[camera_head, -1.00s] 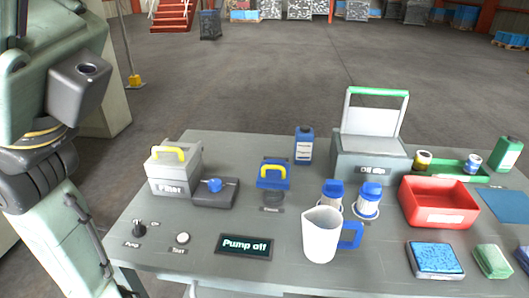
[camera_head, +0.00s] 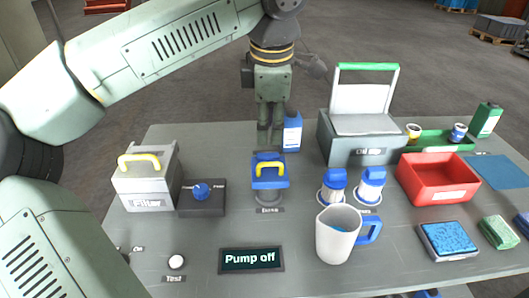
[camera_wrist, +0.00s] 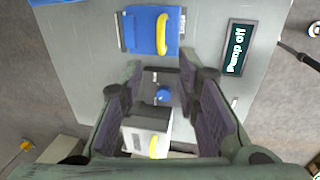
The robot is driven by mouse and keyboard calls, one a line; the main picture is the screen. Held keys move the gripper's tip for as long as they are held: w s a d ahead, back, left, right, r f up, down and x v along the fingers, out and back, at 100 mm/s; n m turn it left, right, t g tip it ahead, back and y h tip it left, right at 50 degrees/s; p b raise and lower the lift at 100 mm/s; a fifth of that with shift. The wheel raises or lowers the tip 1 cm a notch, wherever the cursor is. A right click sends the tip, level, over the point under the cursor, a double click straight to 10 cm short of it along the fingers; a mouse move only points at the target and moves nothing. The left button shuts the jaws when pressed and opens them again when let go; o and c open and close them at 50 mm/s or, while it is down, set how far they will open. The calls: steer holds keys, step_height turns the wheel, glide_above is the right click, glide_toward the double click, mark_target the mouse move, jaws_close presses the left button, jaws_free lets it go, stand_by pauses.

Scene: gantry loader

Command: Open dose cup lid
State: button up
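The dose cup (camera_head: 268,196) is a grey cup labelled Dose, standing mid-table in the head view. Its blue lid (camera_head: 270,182) with a yellow handle (camera_head: 268,168) appears shut. In the wrist view the lid (camera_wrist: 143,34) and its yellow handle (camera_wrist: 162,34) show near the top, beyond my fingertips. My gripper (camera_head: 269,138) points down above the table, just behind the cup in the head view. In the wrist view my gripper (camera_wrist: 160,72) has its fingers wide apart with nothing between them. It appears apart from the handle.
Left of the cup are a knob box (camera_head: 202,205) and the Filter box (camera_head: 146,192). A blue bottle (camera_head: 292,135) stands behind the cup. Right are blue-capped containers (camera_head: 334,186), a white jug (camera_head: 334,240) and an oil box (camera_head: 362,148). A "Pump off" display (camera_head: 252,260) lies in front.

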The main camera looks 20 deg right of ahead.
mark_target(268, 163)
steer(key=f, duration=0.3)
steer(key=w+f, duration=0.1)
steer(key=f, duration=0.2)
steer(key=f+p, duration=0.1)
steer(key=f, duration=0.2)
steer(key=shift+w+d+f, duration=0.25)
steer(key=shift+w+d, duration=0.05)
steer(key=shift+d, duration=0.05)
steer(key=shift+c, duration=0.6)
jaws_close()
